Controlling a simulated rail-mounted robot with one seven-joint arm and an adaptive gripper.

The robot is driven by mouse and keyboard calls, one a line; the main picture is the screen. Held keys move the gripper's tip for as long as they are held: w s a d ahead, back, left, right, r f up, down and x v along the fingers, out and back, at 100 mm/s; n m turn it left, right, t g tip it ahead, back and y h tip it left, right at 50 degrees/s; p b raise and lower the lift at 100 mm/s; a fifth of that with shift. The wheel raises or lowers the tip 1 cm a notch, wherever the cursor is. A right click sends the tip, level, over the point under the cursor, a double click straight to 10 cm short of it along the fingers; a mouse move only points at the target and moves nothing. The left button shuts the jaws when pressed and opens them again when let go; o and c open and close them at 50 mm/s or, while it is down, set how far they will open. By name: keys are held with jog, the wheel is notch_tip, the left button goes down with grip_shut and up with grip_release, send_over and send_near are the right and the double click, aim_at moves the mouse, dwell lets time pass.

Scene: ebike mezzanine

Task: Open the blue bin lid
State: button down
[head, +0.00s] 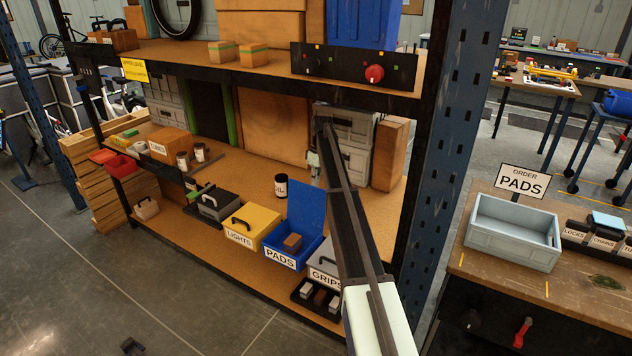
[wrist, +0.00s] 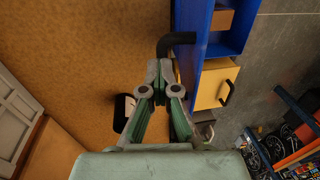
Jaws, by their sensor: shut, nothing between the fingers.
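A brown block (head: 292,242) lies inside the bin. In the wrist view the lid (wrist: 194,45) shows nearly edge-on, with its black handle (wrist: 176,41) sticking out to the left, and the open bin (wrist: 238,35) is beyond it. My gripper (wrist: 160,66) is shut and empty, with its fingertips just below the handle; I cannot tell whether they touch it. In the head view my gripper (head: 314,162) is partly hidden by my arm.
A yellow LIGHTS bin (head: 252,226) stands left of the blue bin, and a GRIPS bin (head: 326,268) right of it, partly behind my arm. A dark jar (head: 281,186) stands behind. Grey crates (head: 350,135) and a blue rack post (head: 445,130) are at right.

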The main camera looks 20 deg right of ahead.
aim_at(314, 191)
jog(key=c, duration=1.2)
grip_release()
jog(key=f, duration=0.1)
jog(key=s+f, duration=0.1)
jog(key=a+f, duration=0.1)
jog(key=shift+s+f+g, duration=0.1)
jog(key=shift+s+g, duration=0.3)
jog(key=shift+w+f, duration=0.4)
jog(key=shift+w, duration=0.1)
jog(key=shift+w+d+r, duration=0.1)
jog(key=shift+w+r, duration=0.05)
jog(key=shift+r, duration=0.35)
jog(key=shift+w+d+r, duration=0.1)
jog(key=shift+w+d, duration=0.05)
notch_tip(314, 191, up, 7)
jog(key=shift+d, duration=0.4)
jog(key=shift+w, duration=0.1)
